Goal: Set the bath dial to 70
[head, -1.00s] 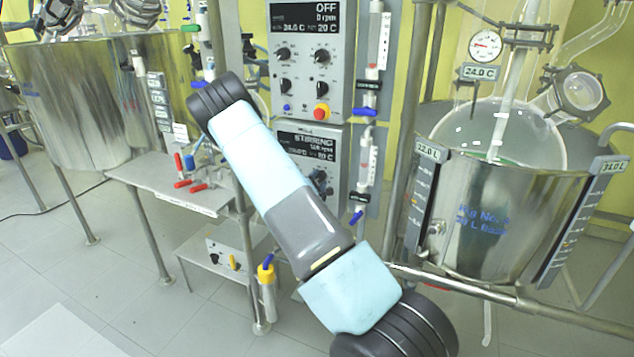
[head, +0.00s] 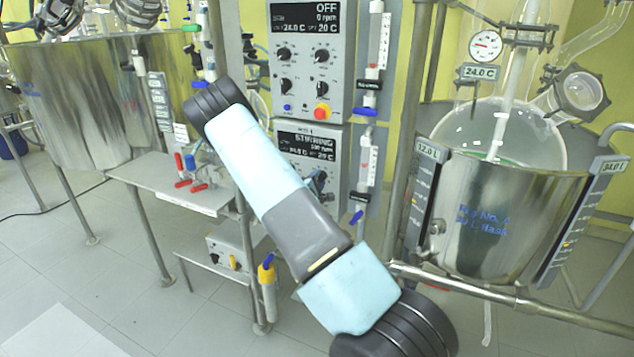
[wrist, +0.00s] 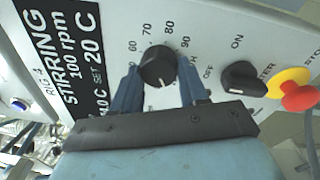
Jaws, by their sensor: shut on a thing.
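The bath dial (wrist: 158,68) is a round black knob on a pale control panel in the wrist view, with printed numbers 60, 70, 80 and 90 visible around its upper side. A pale mark shows on its lower part; I cannot tell which number it points to. My gripper (wrist: 159,72) has its two blue fingers on either side of the knob and is shut on it. The panel display (wrist: 67,65) reads STIRRING, 100 rpm and SET 20 C.
A black ON/OFF knob (wrist: 243,78) and a red-and-yellow stop button (wrist: 294,88) sit right of the dial. Another control box (head: 312,60) reading OFF is above. A glass reactor in a steel bath (head: 515,215) stands right; a steel vessel (head: 95,100) stands left.

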